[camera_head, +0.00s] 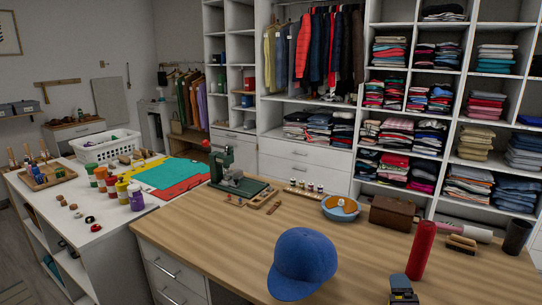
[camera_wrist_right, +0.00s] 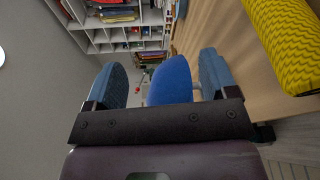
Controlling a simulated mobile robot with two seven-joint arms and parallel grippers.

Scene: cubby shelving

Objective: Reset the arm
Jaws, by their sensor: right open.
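My right gripper (camera_wrist_right: 162,58) shows in the right wrist view, with its two blue-grey fingers spread wide and nothing between them. A blue cap (camera_head: 303,263) lies on the wooden table (camera_head: 215,232) in the head view. In the right wrist view the cap (camera_wrist_right: 170,82) appears beyond the gap between the fingers, apart from them. A small dark object (camera_head: 402,291) shows at the bottom edge of the head view; I cannot tell whether it is part of my right gripper. My left gripper is not in view.
A red cylinder (camera_head: 418,250) stands right of the cap. A yellow textured roll (camera_wrist_right: 288,45) is close to the right finger in the wrist view. A green machine (camera_head: 232,170), blue bowl (camera_head: 341,208) and brown box (camera_head: 397,213) stand along the table's back. The table's left front is clear.

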